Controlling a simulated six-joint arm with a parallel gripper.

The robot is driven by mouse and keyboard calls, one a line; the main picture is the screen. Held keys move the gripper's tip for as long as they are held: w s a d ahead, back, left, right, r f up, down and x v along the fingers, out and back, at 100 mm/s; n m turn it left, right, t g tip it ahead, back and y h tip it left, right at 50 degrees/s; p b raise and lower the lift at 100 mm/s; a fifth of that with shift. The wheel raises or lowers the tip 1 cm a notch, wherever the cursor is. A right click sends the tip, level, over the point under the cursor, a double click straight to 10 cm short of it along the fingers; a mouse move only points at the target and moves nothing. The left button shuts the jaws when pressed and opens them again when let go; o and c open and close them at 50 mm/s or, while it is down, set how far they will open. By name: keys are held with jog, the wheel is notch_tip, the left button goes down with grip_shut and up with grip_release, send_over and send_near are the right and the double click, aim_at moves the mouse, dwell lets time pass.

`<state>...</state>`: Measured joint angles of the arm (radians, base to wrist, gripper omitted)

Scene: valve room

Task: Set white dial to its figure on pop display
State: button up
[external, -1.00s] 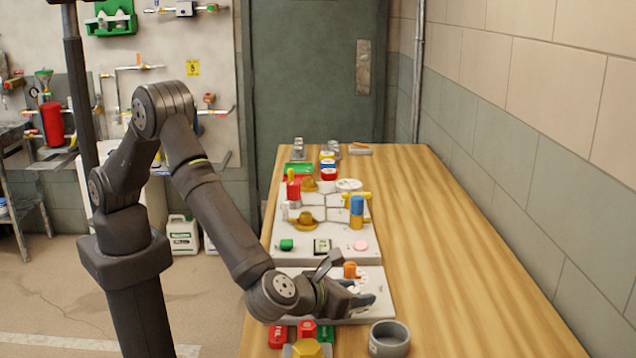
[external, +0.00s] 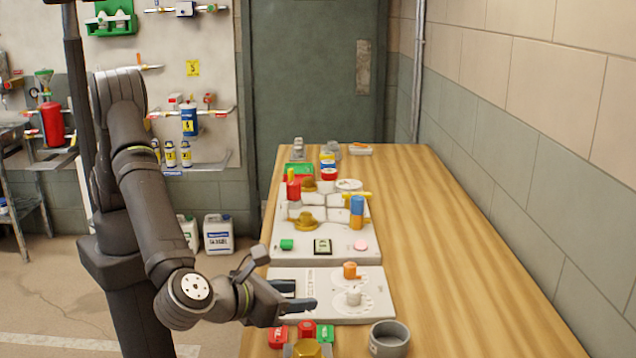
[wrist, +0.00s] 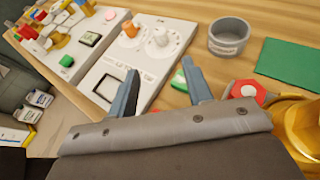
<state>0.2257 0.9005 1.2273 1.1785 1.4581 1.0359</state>
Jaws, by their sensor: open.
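The white dial (external: 353,296) stands upright on a round marked scale on the near grey panel (external: 335,317). It also shows in the wrist view (wrist: 161,38). An orange dial (external: 350,270) is just behind it on the same panel. My gripper (external: 306,295) is open and empty, left of the white dial and apart from it. In the wrist view my fingers (wrist: 160,66) are spread, with the white dial beyond them. A dark-framed square (wrist: 109,88) is on the near panel by the left finger. A small display (external: 322,246) is on the farther panel; its figure is unreadable.
A grey bowl (external: 389,338) stands right of the near panel's front. The farther panel holds a green knob (external: 287,244), a pink button (external: 361,245) and valves.

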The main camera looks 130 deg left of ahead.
aim_at(348, 292)
jog(key=shift+s+d+r, duration=0.1)
jog(key=shift+d+r, duration=0.15)
jog(key=shift+d, duration=0.35)
jog(key=shift+s+a+m+t, duration=0.2)
jog(key=shift+s+m+t, duration=0.55)
jog(key=shift+s, duration=0.2)
jog(key=shift+s+a+h, duration=0.15)
jog(key=shift+h, duration=0.15)
jog(key=shift+t, duration=0.35)
jog(key=x, duration=1.7)
jog(key=shift+s+a+f, duration=0.1)
